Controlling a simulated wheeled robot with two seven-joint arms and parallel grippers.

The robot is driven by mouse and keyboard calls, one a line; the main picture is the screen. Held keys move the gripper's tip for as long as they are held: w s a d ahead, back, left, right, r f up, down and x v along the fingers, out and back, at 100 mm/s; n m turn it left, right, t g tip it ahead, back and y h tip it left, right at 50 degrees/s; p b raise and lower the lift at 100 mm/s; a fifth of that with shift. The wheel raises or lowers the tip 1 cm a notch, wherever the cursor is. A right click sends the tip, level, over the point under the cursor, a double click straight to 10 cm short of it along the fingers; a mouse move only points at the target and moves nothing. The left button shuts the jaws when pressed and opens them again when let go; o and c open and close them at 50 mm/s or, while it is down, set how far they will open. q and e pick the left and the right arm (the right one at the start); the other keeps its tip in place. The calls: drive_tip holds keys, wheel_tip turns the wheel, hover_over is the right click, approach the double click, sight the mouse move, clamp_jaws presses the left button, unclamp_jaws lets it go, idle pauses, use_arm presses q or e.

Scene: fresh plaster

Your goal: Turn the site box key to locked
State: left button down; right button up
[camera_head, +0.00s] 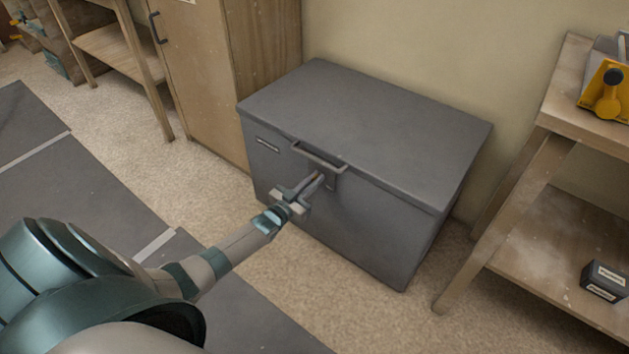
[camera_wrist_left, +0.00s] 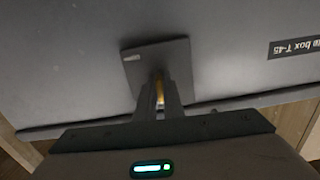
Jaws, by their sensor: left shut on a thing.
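The site box (camera_head: 360,180) is a large grey chest against the wall, with its lid down. A bar handle (camera_head: 319,155) sits on the lid's front edge. My left gripper (camera_head: 316,181) is at the box front just below this handle. It is shut on the key (camera_wrist_left: 160,92), of which a thin yellowish part shows between the fingers. A dark square lock plate (camera_wrist_left: 150,62) lies behind the fingers in the left wrist view. The fingers hide most of the key, so I cannot tell which way it is turned. My right gripper is in neither view.
A wooden cabinet (camera_head: 200,75) stands close on the box's left. A wooden shelf unit (camera_head: 562,140) on the right bears a yellow tool (camera_head: 606,92) and a small dark box (camera_head: 604,281). Dark mats (camera_head: 70,200) lie on the floor; the floor before the box is free of objects.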

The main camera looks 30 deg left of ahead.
use_arm(q)
drive_tip(key=shift+n, duration=0.4)
drive_tip(key=c, duration=1.9)
unclamp_jaws()
drive_tip(key=shift+o, duration=0.2)
drive_tip(key=shift+s, duration=0.1)
